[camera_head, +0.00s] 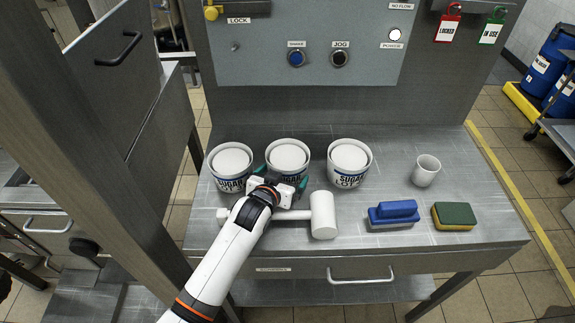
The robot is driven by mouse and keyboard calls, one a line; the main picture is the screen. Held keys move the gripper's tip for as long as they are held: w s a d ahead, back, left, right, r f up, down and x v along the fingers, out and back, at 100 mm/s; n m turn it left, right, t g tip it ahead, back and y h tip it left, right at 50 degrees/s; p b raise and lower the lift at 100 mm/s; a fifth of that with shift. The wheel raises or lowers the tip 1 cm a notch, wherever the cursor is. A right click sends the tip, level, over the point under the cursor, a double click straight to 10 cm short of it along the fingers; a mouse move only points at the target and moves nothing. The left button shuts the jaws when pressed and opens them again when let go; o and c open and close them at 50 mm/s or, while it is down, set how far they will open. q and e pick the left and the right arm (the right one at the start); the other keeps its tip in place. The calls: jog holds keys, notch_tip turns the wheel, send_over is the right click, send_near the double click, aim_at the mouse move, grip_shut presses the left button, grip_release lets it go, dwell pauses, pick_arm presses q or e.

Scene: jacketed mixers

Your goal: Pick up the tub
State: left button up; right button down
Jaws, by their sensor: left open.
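Three white tubs with dark SUGAR lettering stand upright in a row on the metal table: the left tub (230,162), the middle tub (287,156) and the right tub (349,160). My left gripper (282,177) is open at the near side of the middle tub. Its dark green fingertips lie on either side of that tub's lower front and hide part of its label. I cannot tell whether they touch it. My right gripper is not in view.
A white mallet (322,214) lies just in front, its handle partly behind my left wrist. A blue brush (393,213), a green-yellow sponge (454,215) and a white cup (425,171) stand to the right. A control panel (310,45) rises behind the table (375,261).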

aim_at(288, 165)
pick_arm(q)
jog(key=shift+x, duration=1.35)
jog(key=shift+s, duration=0.1)
jog(key=c, duration=1)
jog(key=shift+r, duration=0.15)
jog(key=shift+c, duration=0.4)
